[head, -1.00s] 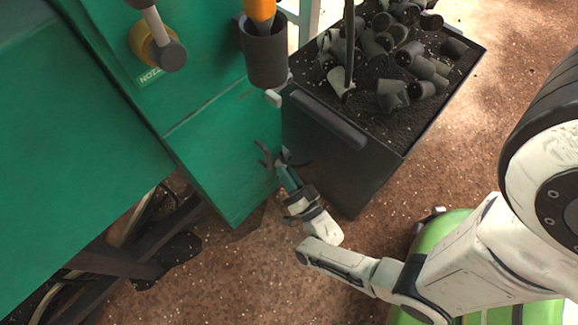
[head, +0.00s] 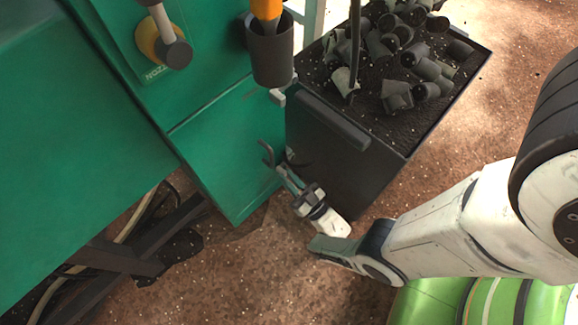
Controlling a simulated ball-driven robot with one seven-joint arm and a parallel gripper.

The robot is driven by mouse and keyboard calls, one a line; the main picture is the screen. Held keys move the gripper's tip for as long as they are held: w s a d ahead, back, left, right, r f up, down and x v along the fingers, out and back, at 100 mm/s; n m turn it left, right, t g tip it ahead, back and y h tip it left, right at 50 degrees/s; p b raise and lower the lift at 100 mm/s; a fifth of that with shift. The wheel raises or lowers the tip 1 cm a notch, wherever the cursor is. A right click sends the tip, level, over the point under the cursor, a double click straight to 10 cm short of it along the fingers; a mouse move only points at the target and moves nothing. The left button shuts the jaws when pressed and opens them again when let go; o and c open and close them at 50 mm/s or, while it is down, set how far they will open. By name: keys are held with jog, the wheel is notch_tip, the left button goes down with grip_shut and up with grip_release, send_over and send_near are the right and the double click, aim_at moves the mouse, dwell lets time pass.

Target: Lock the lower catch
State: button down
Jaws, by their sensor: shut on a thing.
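The lower catch (head: 289,153) is a small grey part at the corner between the green cabinet (head: 225,165) and the black bin (head: 335,160). My gripper (head: 279,164) reaches up to it from below and is shut on it; the fingers and the bin's shadow hide most of the catch, so its exact position is hard to tell. A light grey upper catch (head: 278,97) shows higher on the same edge, just under a dark cup.
The bin holds many dark paper plugs (head: 398,95) and has a handle bar (head: 333,121) on its front. A dark cup (head: 271,55) with an orange nozzle hangs above the upper catch. Dark frame beams (head: 125,262) stand at lower left. Brown floor (head: 250,285) is open below my gripper.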

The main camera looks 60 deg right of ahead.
jog(key=shift+s+f, duration=0.15)
jog(key=c, duration=1.5)
grip_release()
jog(key=shift+c, duration=0.2)
jog(key=o, duration=0.4)
jog(key=shift+a, duration=0.1)
